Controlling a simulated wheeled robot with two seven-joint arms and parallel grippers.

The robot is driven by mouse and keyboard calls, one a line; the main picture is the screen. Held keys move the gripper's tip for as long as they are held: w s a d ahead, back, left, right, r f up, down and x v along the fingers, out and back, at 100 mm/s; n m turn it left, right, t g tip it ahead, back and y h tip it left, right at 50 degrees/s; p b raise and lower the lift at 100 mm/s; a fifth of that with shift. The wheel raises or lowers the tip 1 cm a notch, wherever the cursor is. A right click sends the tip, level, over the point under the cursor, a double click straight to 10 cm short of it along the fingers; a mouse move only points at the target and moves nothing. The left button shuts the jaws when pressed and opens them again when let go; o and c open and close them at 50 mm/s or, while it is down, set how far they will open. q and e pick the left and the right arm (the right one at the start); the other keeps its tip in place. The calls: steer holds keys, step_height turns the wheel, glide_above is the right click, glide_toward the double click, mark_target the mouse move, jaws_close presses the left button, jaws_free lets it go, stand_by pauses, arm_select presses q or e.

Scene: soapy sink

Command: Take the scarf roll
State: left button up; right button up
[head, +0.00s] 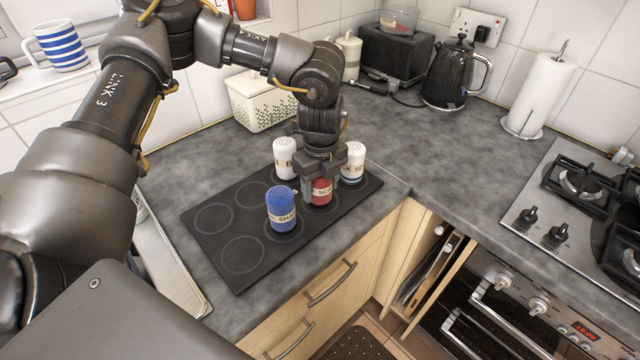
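The scarf roll (321,192) is red with a cream band that reads "SCA", the rest being hidden. It stands upright on the dark ringed tray (212,262). My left gripper (322,182) points down over it, with its fingers beside the roll and hiding its top. Whether the fingers press on it cannot be told. A blue roll (281,208) with a cream band stands in front and to the left. A white roll (285,158) stands behind left, and another white roll (353,162) with a dark band behind right. My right gripper is out of view.
A white patterned bin (262,100), a black toaster (396,57), a kettle (456,75) and a paper towel roll (541,95) stand along the wall. A gas hob (580,205) is at right. The left rings of the tray are empty.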

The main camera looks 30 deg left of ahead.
arm_select(q)
steer(key=c, duration=0.7)
steer(key=shift+o, duration=0.2)
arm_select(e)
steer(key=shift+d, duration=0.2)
